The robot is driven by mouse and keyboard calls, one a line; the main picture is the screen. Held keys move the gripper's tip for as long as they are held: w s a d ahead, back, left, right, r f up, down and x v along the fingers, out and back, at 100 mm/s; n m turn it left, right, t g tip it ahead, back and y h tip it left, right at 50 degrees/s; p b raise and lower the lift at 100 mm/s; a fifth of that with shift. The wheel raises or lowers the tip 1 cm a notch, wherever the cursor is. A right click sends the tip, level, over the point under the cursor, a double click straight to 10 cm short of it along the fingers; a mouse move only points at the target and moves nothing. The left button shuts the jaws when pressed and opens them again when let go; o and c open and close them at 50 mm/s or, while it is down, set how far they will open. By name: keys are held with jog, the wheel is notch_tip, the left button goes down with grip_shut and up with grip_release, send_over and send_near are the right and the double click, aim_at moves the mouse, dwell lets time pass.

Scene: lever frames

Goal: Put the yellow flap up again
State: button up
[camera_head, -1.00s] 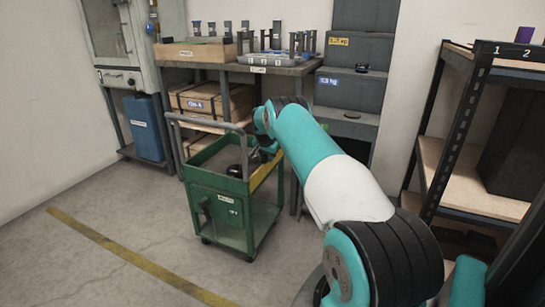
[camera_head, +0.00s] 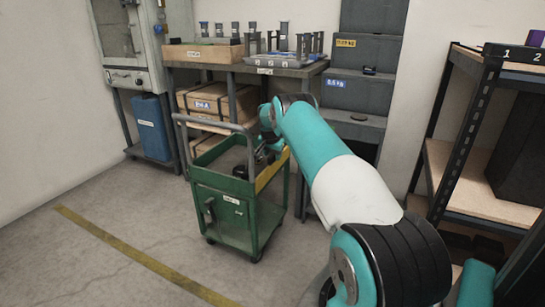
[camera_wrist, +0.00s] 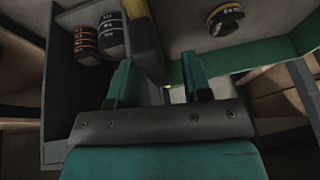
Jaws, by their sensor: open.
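The yellow flap (camera_head: 271,173) lies along the right side of the green cart's (camera_head: 224,212) open top. In the wrist view the yellow flap (camera_wrist: 146,42) shows as a narrow strip, nearly edge-on, so it looks roughly upright. My gripper (camera_wrist: 158,76) is open. The near end of the flap runs down between its two fingers, closer to the left one; I cannot tell whether they touch. In the head view my arm hides most of the gripper, which is above the cart's right side.
A black disc with a yellow band (camera_wrist: 225,18) lies in the cart. A grey bin with several discs (camera_wrist: 98,38) is left of the flap in the wrist view. A loaded workbench (camera_head: 245,69) stands behind the cart, a shelf rack (camera_head: 480,170) at right. The floor at left is clear.

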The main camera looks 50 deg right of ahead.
notch_tip(320, 180, up, 18)
jog(key=p, duration=0.4)
jog(key=shift+r+p, duration=0.25)
jog(key=shift+p, duration=0.05)
jog(key=shift+w+a, duration=0.1)
